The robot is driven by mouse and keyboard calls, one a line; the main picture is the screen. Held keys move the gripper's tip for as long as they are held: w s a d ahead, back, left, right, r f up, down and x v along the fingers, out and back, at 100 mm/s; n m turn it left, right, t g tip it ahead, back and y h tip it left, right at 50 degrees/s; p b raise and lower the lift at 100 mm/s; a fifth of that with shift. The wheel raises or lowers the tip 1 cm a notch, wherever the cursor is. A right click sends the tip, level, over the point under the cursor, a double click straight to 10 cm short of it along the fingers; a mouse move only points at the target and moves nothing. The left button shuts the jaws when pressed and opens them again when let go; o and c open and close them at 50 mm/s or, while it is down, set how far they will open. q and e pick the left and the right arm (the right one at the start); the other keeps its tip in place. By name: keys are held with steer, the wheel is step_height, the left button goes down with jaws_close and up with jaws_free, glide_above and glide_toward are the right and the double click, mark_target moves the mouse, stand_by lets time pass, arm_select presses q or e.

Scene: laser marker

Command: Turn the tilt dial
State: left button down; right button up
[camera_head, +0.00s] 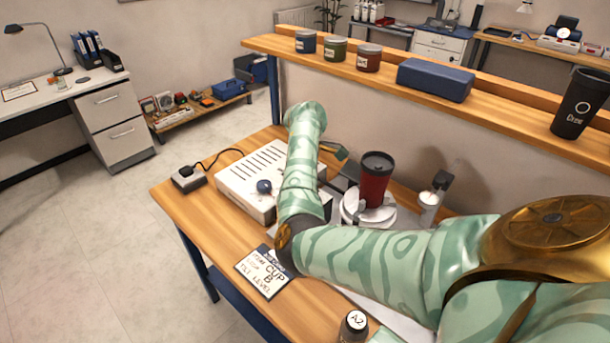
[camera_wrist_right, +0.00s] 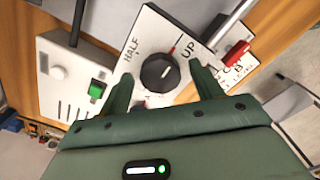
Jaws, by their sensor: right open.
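A card (camera_head: 262,272) there reads CUP B and a level. My left gripper is not in view.
A red cup (camera_head: 375,185) with a dark lid rests on a white holder. A white slotted box (camera_head: 240,190) stands left of my arm; a green button (camera_wrist_right: 96,90) and a red part (camera_wrist_right: 238,52) flank the plate. A shelf (camera_head: 330,62) runs behind the bench.

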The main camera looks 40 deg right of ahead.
steer(key=c, duration=1)
